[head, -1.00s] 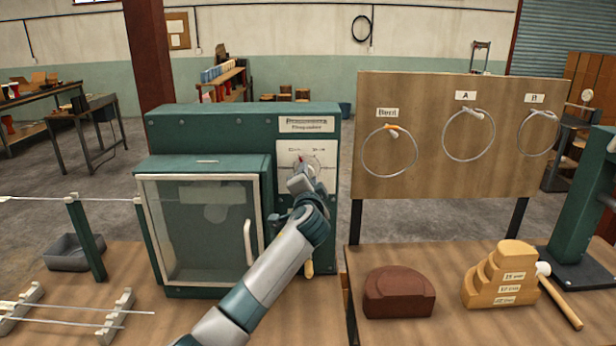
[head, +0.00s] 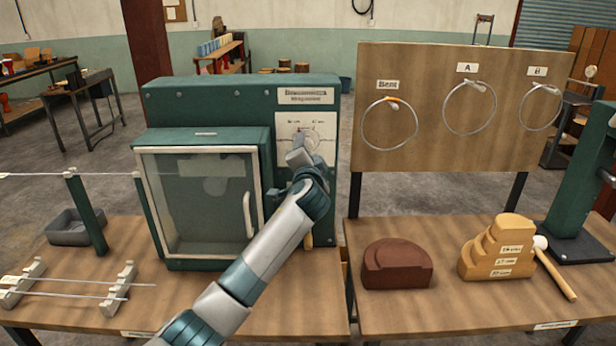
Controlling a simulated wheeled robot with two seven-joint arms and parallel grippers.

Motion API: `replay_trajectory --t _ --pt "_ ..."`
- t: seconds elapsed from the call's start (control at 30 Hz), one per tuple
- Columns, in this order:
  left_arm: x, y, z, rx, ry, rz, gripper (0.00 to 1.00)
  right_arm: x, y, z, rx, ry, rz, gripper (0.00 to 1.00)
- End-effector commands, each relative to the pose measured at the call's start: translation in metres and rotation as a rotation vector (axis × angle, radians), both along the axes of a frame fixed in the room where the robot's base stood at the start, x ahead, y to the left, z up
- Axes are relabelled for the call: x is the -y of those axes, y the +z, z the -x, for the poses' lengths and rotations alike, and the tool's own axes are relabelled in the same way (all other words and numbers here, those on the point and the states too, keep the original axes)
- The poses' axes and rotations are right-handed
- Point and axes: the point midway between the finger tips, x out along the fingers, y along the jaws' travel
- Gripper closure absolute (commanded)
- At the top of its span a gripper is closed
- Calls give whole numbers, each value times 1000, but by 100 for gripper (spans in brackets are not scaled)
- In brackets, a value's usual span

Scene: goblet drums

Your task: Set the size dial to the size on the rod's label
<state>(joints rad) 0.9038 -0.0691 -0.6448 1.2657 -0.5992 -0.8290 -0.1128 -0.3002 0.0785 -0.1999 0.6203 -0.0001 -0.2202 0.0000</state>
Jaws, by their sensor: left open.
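The size dial (head: 308,138) is on a white plate on the front of the green machine (head: 230,97). Its scale marks are too small to read, and its lower part is hidden by my gripper. My left gripper (head: 304,152) is open, right at the dial. I cannot tell whether its fingers are around the knob or just in front of it. Thin rods (head: 75,295) lie across pale notched rests at the lower left. A small pale label (head: 12,282) shows at their left end, too small to read. My right gripper is not in view.
The machine's glass-fronted door (head: 200,205) is shut. A grey bin (head: 75,228) stands at the left. On the right are a board (head: 440,150) with wire rings, a brown block (head: 397,265), a stepped wooden form (head: 495,250) and a mallet (head: 556,272). Bare bench lies between the rods and my arm.

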Motion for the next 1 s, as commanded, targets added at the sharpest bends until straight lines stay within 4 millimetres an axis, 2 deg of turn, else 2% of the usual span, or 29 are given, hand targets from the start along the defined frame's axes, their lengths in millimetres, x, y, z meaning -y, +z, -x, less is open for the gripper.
replay_trajectory --t 0.27,0.8,1.0 --pt "0 -2 33 1 -2 3 50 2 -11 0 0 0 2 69" --pt "1 -3 122 1 -3 2 50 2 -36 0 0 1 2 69" --pt "1 -2 150 0 -2 2 50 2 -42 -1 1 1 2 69"
